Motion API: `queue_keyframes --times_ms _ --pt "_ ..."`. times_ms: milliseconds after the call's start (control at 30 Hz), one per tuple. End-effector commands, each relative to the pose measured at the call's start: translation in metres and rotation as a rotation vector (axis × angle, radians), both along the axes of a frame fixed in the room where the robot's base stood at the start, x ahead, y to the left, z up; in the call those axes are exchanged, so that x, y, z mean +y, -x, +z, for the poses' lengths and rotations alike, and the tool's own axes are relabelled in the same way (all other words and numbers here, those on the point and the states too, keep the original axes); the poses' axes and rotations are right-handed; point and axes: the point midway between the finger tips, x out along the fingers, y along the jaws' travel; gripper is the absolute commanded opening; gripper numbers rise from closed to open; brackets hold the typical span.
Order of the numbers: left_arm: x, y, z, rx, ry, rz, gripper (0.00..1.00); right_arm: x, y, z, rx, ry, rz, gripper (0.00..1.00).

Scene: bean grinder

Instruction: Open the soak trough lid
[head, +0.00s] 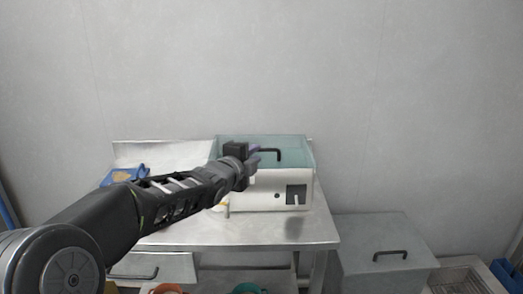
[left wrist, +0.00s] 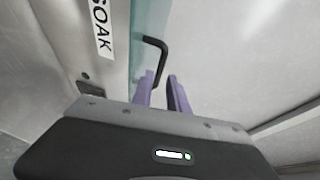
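The soak trough (head: 262,185) is a white box with a translucent teal lid (head: 293,148) lying over its top. A black bent handle (head: 277,153) stands on the lid. In the left wrist view, the trough's front (left wrist: 82,45) carries a "SOAK" label, and the handle (left wrist: 156,44) rises just beyond my fingers. My left gripper (head: 255,154) is at the left end of the handle. Its purple fingers (left wrist: 162,93) are apart, with the handle's lower end close to or between them; contact cannot be told. My right gripper is not in view.
The trough stands on a metal table (head: 315,228) against a grey wall. A blue item (head: 124,175) lies at the table's left. Orange and green round containers (head: 250,288) sit below the table.

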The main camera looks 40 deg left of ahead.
Motion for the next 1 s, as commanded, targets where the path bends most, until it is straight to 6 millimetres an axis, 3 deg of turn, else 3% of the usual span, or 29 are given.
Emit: queue_keyframes --times_ms 200,400,700,1000 --pt "0.008 -0.034 -0.008 0.001 0.003 -0.001 0.2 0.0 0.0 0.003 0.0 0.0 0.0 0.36" --pt "0.014 -0.053 -0.011 0.001 0.002 0.0 0.2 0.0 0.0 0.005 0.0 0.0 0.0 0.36" --pt "0.015 -0.056 -0.011 0.0 0.002 0.001 0.2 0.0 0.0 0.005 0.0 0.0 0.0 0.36" --pt "0.014 -0.055 -0.011 0.001 0.001 0.001 0.0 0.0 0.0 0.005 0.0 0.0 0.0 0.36"
